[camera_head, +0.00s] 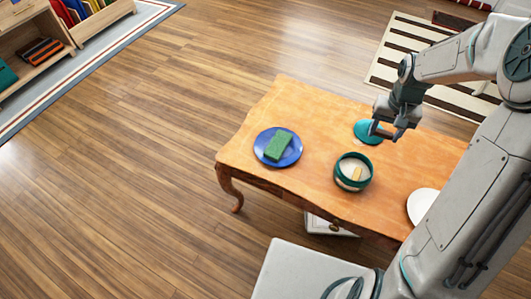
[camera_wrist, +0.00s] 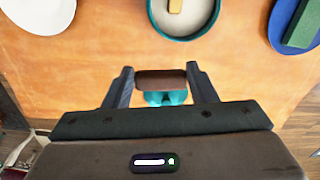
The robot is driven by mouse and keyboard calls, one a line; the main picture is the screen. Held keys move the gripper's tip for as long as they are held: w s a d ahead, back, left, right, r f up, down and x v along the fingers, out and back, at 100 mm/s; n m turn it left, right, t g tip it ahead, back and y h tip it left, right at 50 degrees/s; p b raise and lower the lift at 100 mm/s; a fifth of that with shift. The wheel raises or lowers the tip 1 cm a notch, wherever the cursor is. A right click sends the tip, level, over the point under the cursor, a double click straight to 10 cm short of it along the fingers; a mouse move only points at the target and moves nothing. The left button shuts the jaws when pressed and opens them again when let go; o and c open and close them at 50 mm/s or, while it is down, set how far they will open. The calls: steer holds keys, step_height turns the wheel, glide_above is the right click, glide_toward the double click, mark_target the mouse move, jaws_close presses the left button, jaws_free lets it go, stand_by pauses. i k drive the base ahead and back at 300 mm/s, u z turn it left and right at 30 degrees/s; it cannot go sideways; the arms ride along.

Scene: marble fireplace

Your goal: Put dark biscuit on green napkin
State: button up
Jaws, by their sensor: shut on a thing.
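My gripper (camera_head: 386,132) is over the far right part of the table. In the wrist view, its two fingers are shut on a dark brown biscuit (camera_wrist: 160,78) that spans the gap between them. The biscuit is hard to make out in the head view. A round teal piece (camera_head: 366,131) is under and beside my gripper. It also shows behind the biscuit in the wrist view (camera_wrist: 165,98). A thick green rectangle (camera_head: 278,146), which may be the folded green napkin, lies on a blue plate (camera_head: 262,149) at the table's left, well apart from my gripper.
A teal-rimmed bowl (camera_head: 340,183) with a pale, tan bar (camera_head: 357,174) inside stands between my gripper and the near edge of the wooden table (camera_head: 310,120). A white plate (camera_head: 420,206) is at the right, partly hidden by my arm. The table between bowl and blue plate is clear.

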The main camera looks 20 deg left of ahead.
mark_target(278, 144)
steer(key=u, duration=0.75)
steer(key=k, duration=0.95)
steer(key=u, duration=1.55)
steer(key=i, duration=1.35)
steer(key=z, duration=1.35)
steer(key=i, duration=0.7)
steer(key=z, duration=0.7)
